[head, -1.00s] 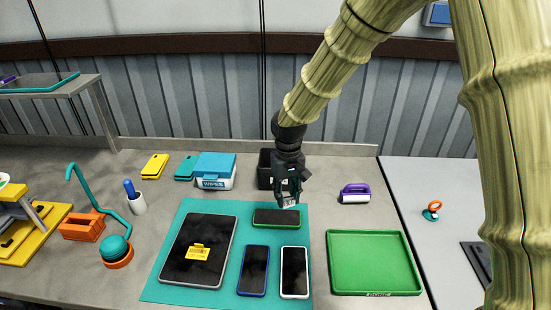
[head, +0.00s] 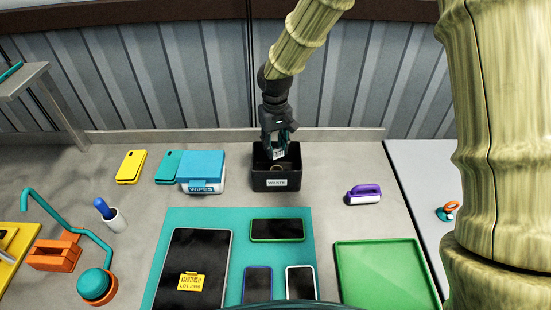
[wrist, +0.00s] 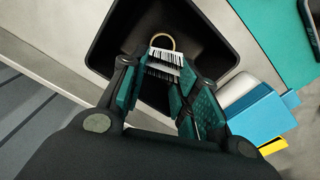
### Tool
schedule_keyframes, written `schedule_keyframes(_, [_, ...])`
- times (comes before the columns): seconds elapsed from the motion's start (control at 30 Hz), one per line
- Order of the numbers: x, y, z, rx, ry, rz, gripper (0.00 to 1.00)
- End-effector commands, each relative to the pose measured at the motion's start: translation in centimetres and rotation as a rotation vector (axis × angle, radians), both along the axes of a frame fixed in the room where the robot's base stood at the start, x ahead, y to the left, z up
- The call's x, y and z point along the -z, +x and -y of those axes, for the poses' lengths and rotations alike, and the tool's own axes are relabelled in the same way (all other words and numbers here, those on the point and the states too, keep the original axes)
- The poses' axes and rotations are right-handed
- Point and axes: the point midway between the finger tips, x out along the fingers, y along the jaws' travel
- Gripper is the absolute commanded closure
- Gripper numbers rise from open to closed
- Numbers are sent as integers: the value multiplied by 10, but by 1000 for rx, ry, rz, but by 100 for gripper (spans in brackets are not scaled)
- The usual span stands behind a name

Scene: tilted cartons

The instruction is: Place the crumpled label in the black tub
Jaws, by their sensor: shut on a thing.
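The black tub (head: 264,184) stands at the back of the bench and carries a white "WASTE" sign. My gripper (head: 276,146) is over the tub's opening. It is shut on the crumpled label (wrist: 165,64), a white piece with black barcode stripes, which shows between the fingertips in the wrist view. The label also shows in the head view (head: 278,151). In the wrist view my gripper (wrist: 160,85) points down into the tub (wrist: 211,58). A tan ring (wrist: 160,41) shows inside the tub, beyond the label.
A blue wipes box (head: 203,170) stands left of the tub. A purple-handled tool (head: 364,194) lies to its right. A teal mat (head: 240,259) with phones and a tablet (head: 194,262) lies in front, beside a green tray (head: 379,275).

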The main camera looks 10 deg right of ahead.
Motion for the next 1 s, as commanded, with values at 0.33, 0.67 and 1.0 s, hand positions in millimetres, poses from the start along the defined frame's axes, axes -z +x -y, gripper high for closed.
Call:
schedule_keyframes(0.33, [23,0,2,2,-1,-1,76])
schedule_keyframes(0.67, [54,-1,2,2,-1,-2,76])
schedule_keyframes(1.0, [64,0,2,1,-1,0,76])
